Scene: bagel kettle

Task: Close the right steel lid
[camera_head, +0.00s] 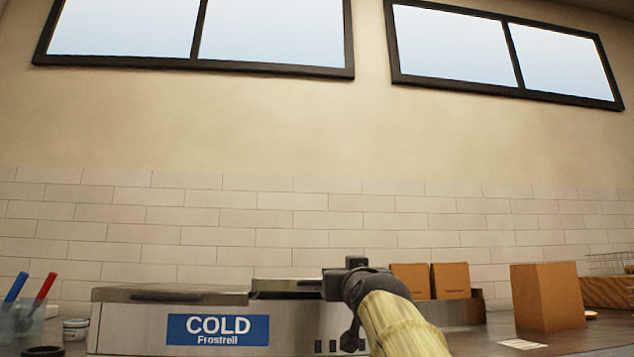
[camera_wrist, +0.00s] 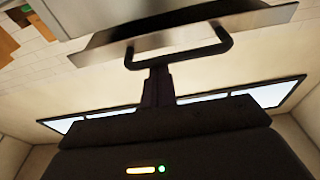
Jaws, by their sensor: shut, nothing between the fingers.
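The steel cold unit (camera_head: 130,320) with a blue COLD label stands low in the head view. Its left steel lid (camera_head: 115,292) lies flat with a dark handle. The right steel lid (camera_head: 270,284) sits beside it, looking slightly higher and farther back; my wrist hides its right part. In the wrist view, which looks upside down, a steel lid (camera_wrist: 105,45) is seen nearly edge-on with a dark bar handle (camera_wrist: 228,45). My gripper (camera_wrist: 156,70) is shut and empty, its tips close to the handle bar; I cannot tell whether they touch. The head view mostly hides the fingers.
Brown boxes (camera_head: 451,280) stand behind and right of my wrist. A larger brown box (camera_head: 546,297) is on the counter farther right, near a white card (camera_head: 522,344). A cup with red and blue pens (camera_head: 22,322) and a small jar (camera_head: 75,330) are at left.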

